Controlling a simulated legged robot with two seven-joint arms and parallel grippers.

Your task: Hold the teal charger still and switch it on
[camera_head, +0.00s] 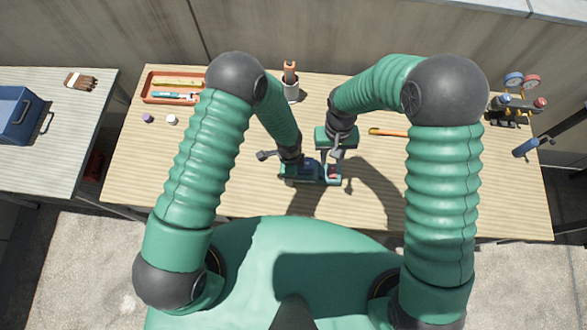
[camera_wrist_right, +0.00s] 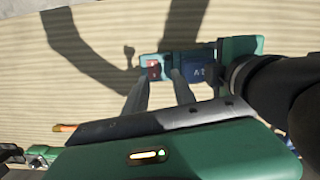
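The teal charger (camera_head: 318,180) lies on the wooden table below both arms, with a red part (camera_head: 333,173) at its right end. The charger's dark blue side shows in the right wrist view (camera_wrist_right: 198,72), as does the red part (camera_wrist_right: 153,70). My left gripper (camera_head: 291,167) is at the charger's left end; its fingers are hidden, so its grip cannot be told. My right gripper (camera_head: 335,152) is above the right end. In the right wrist view its two fingers (camera_wrist_right: 159,80) are apart, pointing at the charger near the red part, with nothing seen between them. Contact cannot be told.
An orange tray (camera_head: 147,98) and a cup (camera_head: 291,92) holding a tool stand at the back. An orange-handled tool (camera_head: 387,132) lies to the right. Gauges (camera_head: 515,100) stand at the far right. The table's left front is clear.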

